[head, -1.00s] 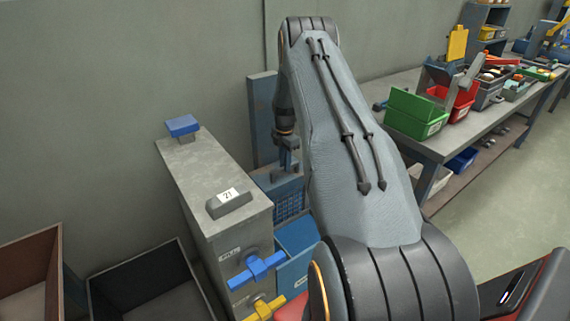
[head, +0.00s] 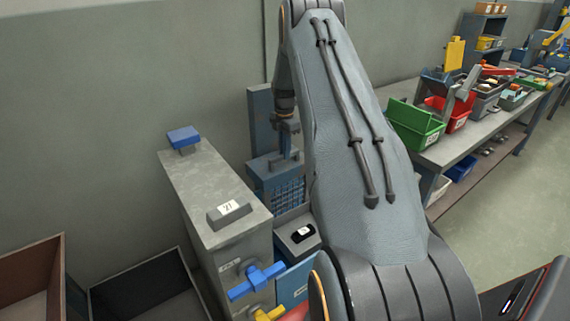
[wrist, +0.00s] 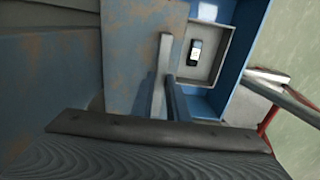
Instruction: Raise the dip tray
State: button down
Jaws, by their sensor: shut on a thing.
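The dip tray appears to be the blue block with a mesh front (head: 288,192), left of my arm in the head view. It hangs in front of an upright blue panel (head: 259,122). My gripper (head: 287,152) is directly above it, shut on its narrow upright handle. In the wrist view my gripper fingers (wrist: 168,85) are close together beside a worn blue-grey plate (wrist: 130,45). The grip itself is partly hidden. Below the tray, a grey recess holds a black item with a white label (head: 302,233); it also shows in the wrist view (wrist: 195,50).
A grey cabinet (head: 212,185) with a plate marked 27, a blue knob on top and blue and yellow handles stands close on the left. Open bins (head: 140,285) are further left. A bench with a green bin (head: 415,125) is at right.

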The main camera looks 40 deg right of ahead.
notch_tip(320, 180, up, 14)
jog(key=p, duration=0.2)
jog(key=shift+r, duration=0.25)
jog(key=shift+w+r, duration=0.1)
jog(key=c, duration=1.7)
grip_release()
notch_tip(320, 180, up, 8)
jog(key=shift+f+b, duration=0.15)
jog(key=shift+b, duration=0.7)
